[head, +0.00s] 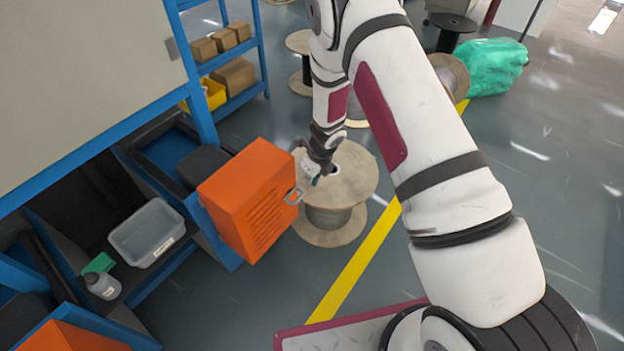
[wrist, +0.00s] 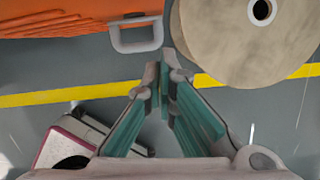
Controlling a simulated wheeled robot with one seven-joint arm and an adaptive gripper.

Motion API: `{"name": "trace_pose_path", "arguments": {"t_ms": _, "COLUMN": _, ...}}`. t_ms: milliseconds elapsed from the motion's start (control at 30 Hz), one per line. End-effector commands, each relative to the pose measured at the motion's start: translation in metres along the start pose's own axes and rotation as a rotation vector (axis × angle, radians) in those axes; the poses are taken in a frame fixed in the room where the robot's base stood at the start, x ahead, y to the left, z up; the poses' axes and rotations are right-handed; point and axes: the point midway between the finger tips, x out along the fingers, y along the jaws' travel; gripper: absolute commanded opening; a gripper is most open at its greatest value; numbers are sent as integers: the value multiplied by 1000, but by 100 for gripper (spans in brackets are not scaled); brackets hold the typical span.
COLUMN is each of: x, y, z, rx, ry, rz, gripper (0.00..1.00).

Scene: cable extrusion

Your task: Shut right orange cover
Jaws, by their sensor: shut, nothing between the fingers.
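The right orange cover (head: 245,190) is a slotted box-like panel that stands swung out from the blue machine frame. Its grey loop handle (head: 293,196) is on the side toward my gripper (head: 314,177). In the wrist view the cover (wrist: 60,18) fills the upper left and its handle (wrist: 137,36) hangs from its edge. My gripper (wrist: 164,78) is shut and empty, its fingertips just below and right of the handle in that view, apart from it. A second orange cover (head: 70,338) shows in part at the lower left of the head view.
A wooden cable reel (head: 335,225) stands behind and beside my gripper. A blue shelf (head: 238,100) holds boxes. The floor around the yellow line (head: 350,280) is clear.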

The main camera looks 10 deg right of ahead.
Motion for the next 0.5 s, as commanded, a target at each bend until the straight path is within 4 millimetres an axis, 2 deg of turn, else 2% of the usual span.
{"name": "trace_pose_path", "arguments": {"t_ms": 500, "x": -75, "y": 0, "z": 1, "rx": -2, "ry": -1, "rz": 2, "gripper": 0}}
